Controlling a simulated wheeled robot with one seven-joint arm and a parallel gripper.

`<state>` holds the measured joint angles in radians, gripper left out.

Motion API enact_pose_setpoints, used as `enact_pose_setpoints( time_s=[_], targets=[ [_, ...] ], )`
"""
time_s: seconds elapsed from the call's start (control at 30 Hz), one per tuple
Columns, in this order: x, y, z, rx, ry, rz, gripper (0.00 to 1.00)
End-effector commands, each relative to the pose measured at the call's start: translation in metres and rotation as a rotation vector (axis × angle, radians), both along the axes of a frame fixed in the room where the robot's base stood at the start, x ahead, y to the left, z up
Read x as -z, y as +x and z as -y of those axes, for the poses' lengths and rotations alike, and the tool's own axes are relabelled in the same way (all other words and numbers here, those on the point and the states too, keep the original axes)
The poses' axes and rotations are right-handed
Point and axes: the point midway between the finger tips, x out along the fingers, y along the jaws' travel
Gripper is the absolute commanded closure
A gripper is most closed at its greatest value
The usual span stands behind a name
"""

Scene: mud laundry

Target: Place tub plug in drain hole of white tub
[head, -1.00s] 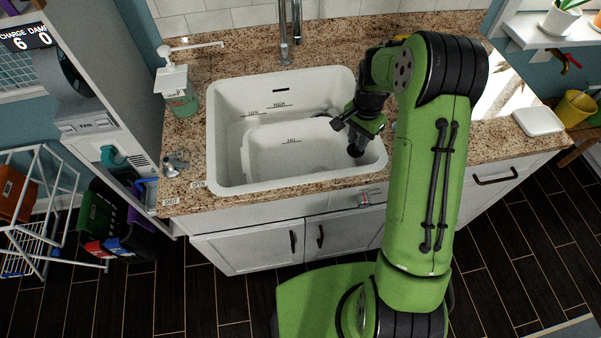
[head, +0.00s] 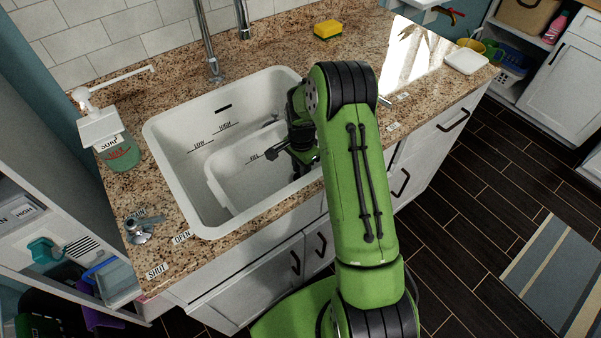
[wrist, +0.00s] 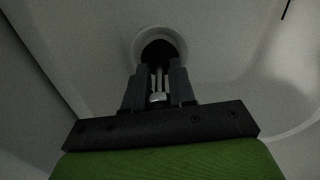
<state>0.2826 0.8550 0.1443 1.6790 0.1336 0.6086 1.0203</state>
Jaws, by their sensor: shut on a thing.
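My gripper (head: 297,160) reaches down into the white tub (head: 225,185), which stands inside the larger white sink. In the wrist view, its two dark fingers (wrist: 160,72) are shut on a small pale metal piece (wrist: 158,97), which I take to be the tub plug's stem or knob. The rest of the plug is hard to make out. Just beyond the fingertips, a dark round opening (wrist: 158,46) with a pale ring looks like the drain hole. I cannot tell whether the plug touches it. In the head view, my arm hides part of the tub's right side.
The sink (head: 160,150) is set in a granite counter (head: 265,55). A faucet (head: 209,50) stands behind it, a soap bottle (head: 118,150) and a small valve (head: 138,232) to its left. A yellow sponge (head: 327,29) lies on the counter behind. The sink walls surround my gripper.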

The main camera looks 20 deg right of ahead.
Motion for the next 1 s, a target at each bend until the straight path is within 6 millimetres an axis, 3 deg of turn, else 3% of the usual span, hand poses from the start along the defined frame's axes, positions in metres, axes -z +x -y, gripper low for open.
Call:
enact_pose_setpoints(
  time_s=[0.07,0.4,0.43,0.6,0.87,1.0],
  targets=[
    [0.015,0.000,0.000,0.000,0.000,-0.002,1.00],
    [0.019,0.000,0.000,0.000,0.000,0.000,1.00],
    [0.018,0.000,0.000,-0.001,0.000,0.000,0.72],
    [0.017,0.000,0.000,-0.001,0.000,0.000,0.49],
    [0.016,0.000,0.000,-0.001,0.000,0.000,0.49],
    [-0.003,0.001,0.000,-0.001,-0.002,0.005,0.49]
  ],
)
